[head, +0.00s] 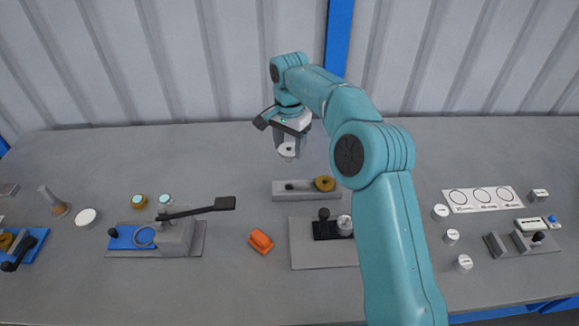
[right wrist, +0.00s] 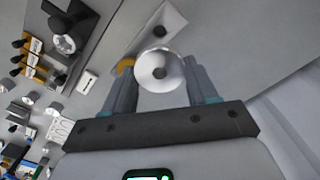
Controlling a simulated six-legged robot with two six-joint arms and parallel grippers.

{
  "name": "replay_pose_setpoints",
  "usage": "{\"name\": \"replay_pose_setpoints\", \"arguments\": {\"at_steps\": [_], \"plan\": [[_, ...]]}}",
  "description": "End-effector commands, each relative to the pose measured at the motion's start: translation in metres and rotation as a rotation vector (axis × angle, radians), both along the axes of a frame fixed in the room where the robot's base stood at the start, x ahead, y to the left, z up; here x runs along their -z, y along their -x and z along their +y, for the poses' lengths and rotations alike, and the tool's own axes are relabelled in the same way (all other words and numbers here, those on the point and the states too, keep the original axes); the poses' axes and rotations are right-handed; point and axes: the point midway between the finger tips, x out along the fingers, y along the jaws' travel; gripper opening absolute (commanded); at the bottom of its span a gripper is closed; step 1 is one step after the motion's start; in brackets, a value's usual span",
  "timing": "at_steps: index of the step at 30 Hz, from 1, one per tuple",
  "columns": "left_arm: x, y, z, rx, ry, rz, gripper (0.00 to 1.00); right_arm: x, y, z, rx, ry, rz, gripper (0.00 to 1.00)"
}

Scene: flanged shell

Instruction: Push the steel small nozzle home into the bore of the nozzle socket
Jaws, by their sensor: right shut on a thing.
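The steel small nozzle (right wrist: 158,72), a round shiny piece with a dark centre hole, is held between the fingers of my right gripper (right wrist: 160,88). In the head view the nozzle (head: 288,150) hangs below the right gripper (head: 289,144), apart from the grey bar in front of it. What looks like the nozzle socket (head: 344,225) is a round silver part in a black block on a grey plate, partly beside my right arm. It also shows in the right wrist view (right wrist: 64,44), away from the gripper. My left gripper is not in view.
The grey bar (head: 304,195) has a dark hole and carries a brass ring (head: 324,183). An orange piece (head: 261,241) lies left of the grey plate (head: 300,255). A fixture with a black lever (head: 205,210) stands further left. White cylinders (head: 440,212) stand at right.

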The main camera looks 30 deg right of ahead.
Motion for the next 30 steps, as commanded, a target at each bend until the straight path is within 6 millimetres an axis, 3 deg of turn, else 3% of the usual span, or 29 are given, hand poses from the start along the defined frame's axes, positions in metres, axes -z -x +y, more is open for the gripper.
{"name": "replay_pose_setpoints", "arguments": {"at_steps": [3,6,11,17,23,30], "plan": [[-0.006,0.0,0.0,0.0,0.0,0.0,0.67,-0.033,-0.001,0.0,0.0,0.0,-0.004,0.17],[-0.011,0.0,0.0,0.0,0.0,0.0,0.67,-0.051,-0.001,0.0,-0.001,0.0,-0.003,0.17],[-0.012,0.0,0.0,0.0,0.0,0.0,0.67,-0.061,0.004,-0.004,0.001,0.001,0.001,0.17],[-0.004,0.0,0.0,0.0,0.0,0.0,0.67,-0.046,0.036,-0.03,0.007,0.008,0.005,0.17],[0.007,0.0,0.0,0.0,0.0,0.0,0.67,-0.016,0.097,-0.053,0.011,0.013,0.005,0.17],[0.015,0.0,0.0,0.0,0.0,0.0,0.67,0.015,0.166,-0.055,0.011,0.006,0.001,0.17]]}}
